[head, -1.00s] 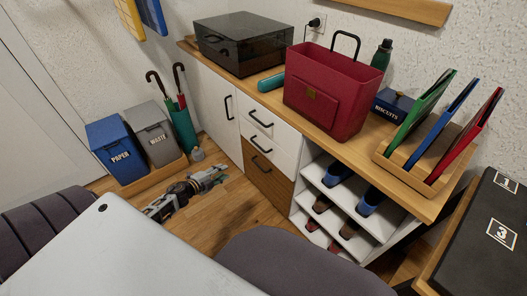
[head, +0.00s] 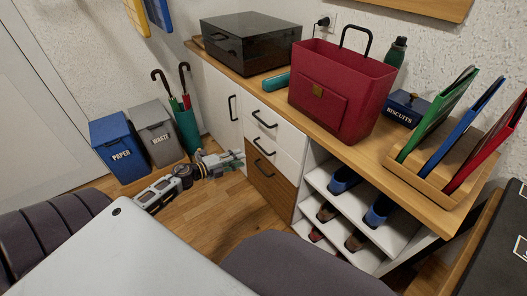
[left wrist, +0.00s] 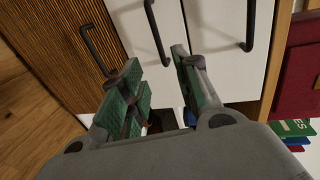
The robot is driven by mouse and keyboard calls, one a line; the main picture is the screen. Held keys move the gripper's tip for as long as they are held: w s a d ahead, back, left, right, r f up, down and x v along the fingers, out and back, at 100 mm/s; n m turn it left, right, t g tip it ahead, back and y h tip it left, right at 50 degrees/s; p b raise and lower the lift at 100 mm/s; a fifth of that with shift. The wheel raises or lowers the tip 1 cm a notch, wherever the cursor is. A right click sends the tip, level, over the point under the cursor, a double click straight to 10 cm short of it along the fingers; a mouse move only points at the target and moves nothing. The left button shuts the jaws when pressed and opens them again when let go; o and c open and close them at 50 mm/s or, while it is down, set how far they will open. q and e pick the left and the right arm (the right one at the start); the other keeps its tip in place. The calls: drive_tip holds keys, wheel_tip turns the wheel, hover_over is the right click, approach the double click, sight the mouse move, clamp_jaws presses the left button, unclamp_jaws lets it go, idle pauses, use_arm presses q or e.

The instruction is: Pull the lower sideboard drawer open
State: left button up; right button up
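The sideboard's lower drawer (head: 268,191) has a brown wood front and a black bar handle (head: 264,170). It looks closed, below two white drawers (head: 284,136). My left gripper (head: 238,159) is in front of the drawers, just left of their handles. In the left wrist view, its two green-padded fingers (left wrist: 160,80) are apart with nothing between the pads. The wood drawer front (left wrist: 60,40) and its handle (left wrist: 94,48) are left of the fingers. A white drawer's handle (left wrist: 154,33) shows beyond the gap. My right gripper is in neither view.
Open shelves with shoes (head: 379,210) are right of the drawers. A grey chair (head: 290,265) is in front. A red bag (head: 340,95) stands on top.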

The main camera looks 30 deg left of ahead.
sight(263, 150)
use_arm(q)
drive_tip(key=shift+w, duration=0.1)
drive_tip(key=b+x, duration=0.3)
drive_tip(key=x, duration=1)
drive_tip(key=shift+w+d+b, duration=0.1)
drive_tip(key=shift+w+b, duration=0.15)
drive_tip(key=shift+b, duration=0.05)
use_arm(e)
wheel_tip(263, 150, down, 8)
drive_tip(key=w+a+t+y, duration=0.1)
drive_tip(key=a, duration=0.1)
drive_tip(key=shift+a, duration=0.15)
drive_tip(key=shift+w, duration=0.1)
use_arm(q)
clamp_jaws()
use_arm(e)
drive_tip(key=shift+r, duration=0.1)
